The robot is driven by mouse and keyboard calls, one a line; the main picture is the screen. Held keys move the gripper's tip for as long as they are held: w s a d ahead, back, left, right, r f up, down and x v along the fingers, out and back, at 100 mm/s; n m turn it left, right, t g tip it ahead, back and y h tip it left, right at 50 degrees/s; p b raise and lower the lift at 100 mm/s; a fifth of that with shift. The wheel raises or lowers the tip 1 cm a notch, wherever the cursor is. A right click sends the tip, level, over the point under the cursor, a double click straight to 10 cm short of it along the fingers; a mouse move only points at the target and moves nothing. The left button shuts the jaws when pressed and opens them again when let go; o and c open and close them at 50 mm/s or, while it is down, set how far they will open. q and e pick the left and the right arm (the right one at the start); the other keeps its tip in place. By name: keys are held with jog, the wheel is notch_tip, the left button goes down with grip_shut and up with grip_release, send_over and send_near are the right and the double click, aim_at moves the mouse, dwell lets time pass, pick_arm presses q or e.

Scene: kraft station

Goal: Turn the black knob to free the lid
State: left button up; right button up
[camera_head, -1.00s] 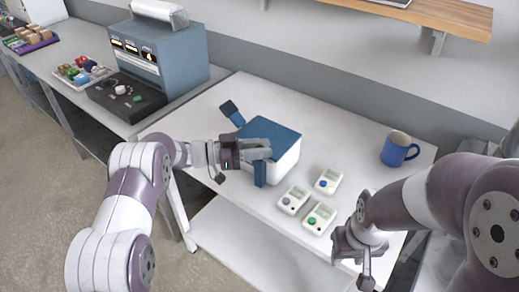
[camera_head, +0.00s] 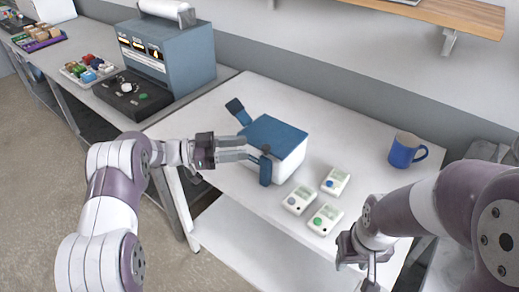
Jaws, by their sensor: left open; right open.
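A white box (camera_head: 290,163) with a blue lid (camera_head: 276,130) stands on the white table. A small black knob (camera_head: 266,149) shows at the lid's near edge. A blue flap (camera_head: 265,171) hangs on the box's near side, and another blue flap (camera_head: 236,110) sticks out at the far left corner. My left gripper (camera_head: 246,149) is open and empty, just left of the box, with its fingers pointing right toward the knob. My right gripper (camera_head: 356,270) is open and empty over the table's front right, well away from the box.
Several small white devices with coloured buttons, one with a green button (camera_head: 325,219), lie right of the box. A blue mug (camera_head: 404,150) stands at the back right. A blue-grey machine (camera_head: 168,55) stands on the left bench. The table behind the box is clear.

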pick_arm(q)
jog(key=a, duration=0.4)
jog(key=shift+s+a+b, duration=0.3)
jog(key=shift+s+a, duration=0.05)
jog(key=shift+a, duration=0.05)
jog(key=w+a+r+n+t+y, duration=0.2)
jog(key=w+r+n+t+y, duration=0.2)
jog(key=w+n+t+y, duration=0.5)
jog(key=s+a+f+n+g+y, duration=0.1)
jog(key=s+f+n+g+y, duration=0.1)
jog(key=s, duration=0.9)
jog(key=s+a+f+n+g+y+p, duration=0.1)
jog(key=s+f+g+y, duration=0.3)
jog(key=s, duration=0.8)
jog(key=s+a+f+n+g+y, duration=0.1)
jog(key=s+f+n+g, duration=0.3)
jog(key=s, duration=0.8)
jog(key=shift+s+a+y, duration=0.15)
jog(key=shift+a+y, duration=0.05)
jog(key=shift+y, duration=0.7)
